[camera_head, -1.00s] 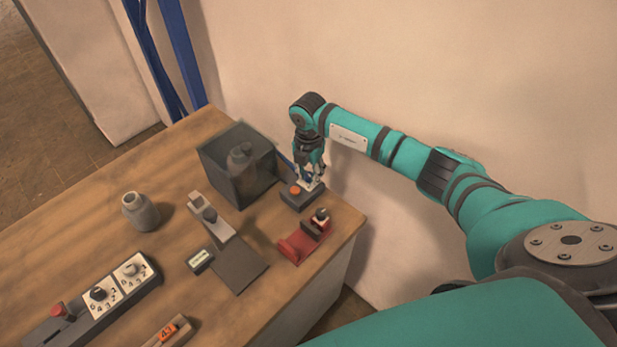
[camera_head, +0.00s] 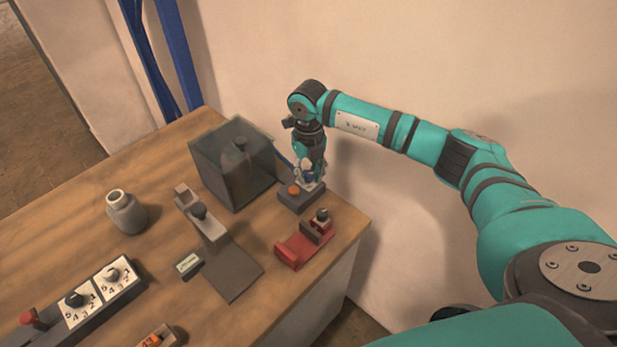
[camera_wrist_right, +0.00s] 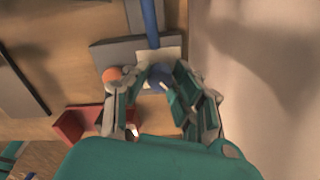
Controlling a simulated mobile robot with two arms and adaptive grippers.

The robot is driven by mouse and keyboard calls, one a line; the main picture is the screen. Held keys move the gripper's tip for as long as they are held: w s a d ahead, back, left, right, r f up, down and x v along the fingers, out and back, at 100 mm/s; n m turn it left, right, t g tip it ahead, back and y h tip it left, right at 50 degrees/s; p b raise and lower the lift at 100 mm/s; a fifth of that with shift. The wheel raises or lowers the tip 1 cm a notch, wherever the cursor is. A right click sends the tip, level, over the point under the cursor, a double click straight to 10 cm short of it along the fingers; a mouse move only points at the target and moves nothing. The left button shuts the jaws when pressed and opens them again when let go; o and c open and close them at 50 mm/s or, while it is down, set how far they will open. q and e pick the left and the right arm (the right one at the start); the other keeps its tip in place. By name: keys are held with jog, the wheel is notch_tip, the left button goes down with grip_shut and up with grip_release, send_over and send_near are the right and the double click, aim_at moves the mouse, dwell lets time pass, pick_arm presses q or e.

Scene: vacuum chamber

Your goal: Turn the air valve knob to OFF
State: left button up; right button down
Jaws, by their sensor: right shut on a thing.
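The air valve is a small dark grey box (camera_head: 300,203) near the table's back right corner. An orange button (camera_head: 294,190) sits on its left part and a pale label plate (camera_wrist_right: 143,54) on top. A blue knob (camera_wrist_right: 157,74) rises from the plate, and a blue hose (camera_wrist_right: 149,22) runs from the box. My right gripper (camera_head: 311,181) points down over the box; in the right wrist view its fingers (camera_wrist_right: 160,82) are shut on the blue knob. The fingers hide the knob's marking, so its setting is unreadable. My left gripper is out of view.
A red holder (camera_head: 302,246) stands just in front of the valve box. A dark transparent chamber (camera_head: 232,170) is to its left. A grey jar (camera_head: 126,212), a grey stand (camera_head: 226,268) and a numbered dial panel (camera_head: 100,290) are further left. The wall is close behind.

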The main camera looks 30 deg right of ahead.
aim_at(309, 173)
jog(key=shift+w+n+b, duration=0.1)
jog(key=shift+n+b, duration=0.35)
jog(key=shift+n, duration=0.35)
jog(key=shift+r, duration=0.1)
jog(key=c, duration=1.1)
grip_release()
notch_tip(309, 173, up, 12)
